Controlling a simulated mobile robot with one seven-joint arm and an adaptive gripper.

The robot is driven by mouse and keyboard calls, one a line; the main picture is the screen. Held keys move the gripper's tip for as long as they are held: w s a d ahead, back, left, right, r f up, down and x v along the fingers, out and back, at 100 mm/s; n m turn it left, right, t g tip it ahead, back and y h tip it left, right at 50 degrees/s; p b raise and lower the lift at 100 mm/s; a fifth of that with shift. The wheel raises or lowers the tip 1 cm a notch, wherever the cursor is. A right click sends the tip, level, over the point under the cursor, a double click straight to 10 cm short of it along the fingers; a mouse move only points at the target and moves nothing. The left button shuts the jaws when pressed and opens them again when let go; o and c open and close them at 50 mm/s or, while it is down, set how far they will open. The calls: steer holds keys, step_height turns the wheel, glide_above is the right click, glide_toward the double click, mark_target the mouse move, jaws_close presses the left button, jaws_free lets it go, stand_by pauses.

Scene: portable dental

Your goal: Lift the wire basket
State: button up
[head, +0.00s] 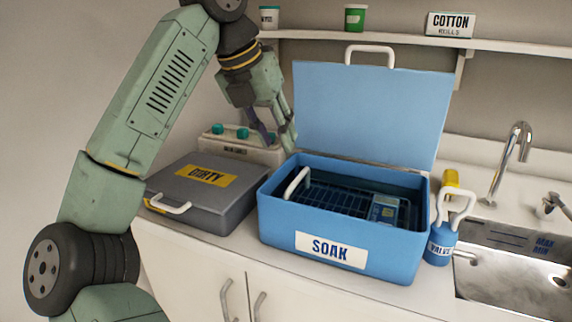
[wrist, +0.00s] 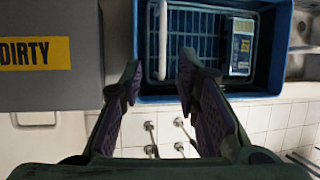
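The wire basket (head: 328,198) sits inside the blue SOAK box (head: 278,222), whose lid (head: 365,115) stands open. Its white handle (head: 297,184) rises at the basket's left end. In the wrist view the basket (wrist: 190,45) is seen from above, with the handle (wrist: 162,40) along its left side. A small blue labelled pack (wrist: 240,45) lies at the basket's right. My gripper (head: 275,142) hangs to the left of the lid in the head view. In the wrist view its fingers (wrist: 160,77) are apart with nothing between them, at the lower edge of the box.
A grey DIRTY case (head: 230,207) stands left of the box, with a white unit with green knobs (head: 228,145) behind it. A blue VALVE bottle (head: 440,245) stands close on the right, beside the sink (head: 515,275) and tap (head: 515,150). A shelf (head: 400,42) runs along the wall.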

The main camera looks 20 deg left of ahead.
mark_target(298, 178)
steer(key=p+x, duration=0.1)
steer(key=x, duration=0.9)
steer(key=shift+w+d, duration=0.1)
steer(key=shift+d, duration=0.1)
steer(key=shift+c, duration=0.4)
jaws_close()
